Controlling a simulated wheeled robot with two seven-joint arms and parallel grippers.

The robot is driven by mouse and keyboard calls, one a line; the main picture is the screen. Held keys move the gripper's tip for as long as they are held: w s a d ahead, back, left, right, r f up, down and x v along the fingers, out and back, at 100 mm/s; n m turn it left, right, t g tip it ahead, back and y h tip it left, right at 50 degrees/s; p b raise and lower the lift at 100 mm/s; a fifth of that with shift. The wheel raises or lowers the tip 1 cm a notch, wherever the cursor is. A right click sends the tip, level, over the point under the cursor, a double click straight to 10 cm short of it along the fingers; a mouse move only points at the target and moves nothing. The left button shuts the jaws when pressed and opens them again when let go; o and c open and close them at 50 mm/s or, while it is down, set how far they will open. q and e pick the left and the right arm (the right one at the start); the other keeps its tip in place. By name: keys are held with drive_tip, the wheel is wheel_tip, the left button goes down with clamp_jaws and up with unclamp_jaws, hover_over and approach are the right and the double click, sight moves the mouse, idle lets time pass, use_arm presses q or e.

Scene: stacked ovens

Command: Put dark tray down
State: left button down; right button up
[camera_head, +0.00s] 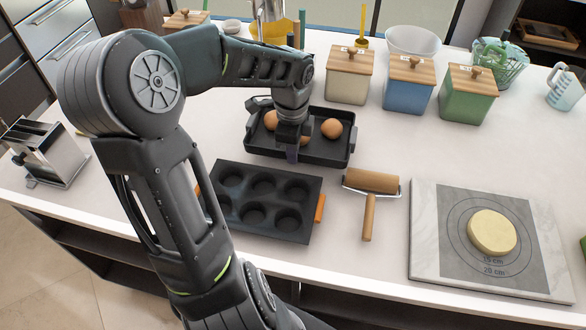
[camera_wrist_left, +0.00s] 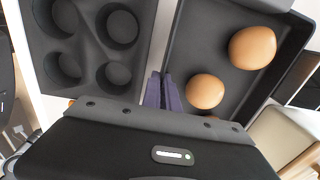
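The dark tray (camera_head: 335,151) is a black rectangular pan with brown round buns (camera_head: 331,128) in it. It is level, at the middle of the counter behind the muffin tin; I cannot tell whether it touches the counter. My left gripper (camera_head: 292,152) points down at the tray's near rim, its fingers close together with the rim between them. In the left wrist view, the fingertips (camera_wrist_left: 164,92) meet at the edge of the tray (camera_wrist_left: 190,45), beside two buns (camera_wrist_left: 228,70). The gripper hides part of the tray and a bun. My right gripper is not in view.
A dark muffin tin (camera_head: 262,200) lies just in front of the tray. A rolling pin (camera_head: 371,190) and a marble board with dough (camera_head: 491,231) lie to the right. Lidded canisters (camera_head: 408,88) stand behind. A steel toaster (camera_head: 48,152) stands at left.

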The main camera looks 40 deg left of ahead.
use_arm(q)
drive_tip(key=shift+r, duration=0.1)
wheel_tip(320, 180, down, 4)
drive_tip(key=b, duration=0.3)
drive_tip(key=shift+b, duration=0.35)
drive_tip(key=c, duration=1.9)
unclamp_jaws()
drive_tip(key=shift+c, duration=0.2)
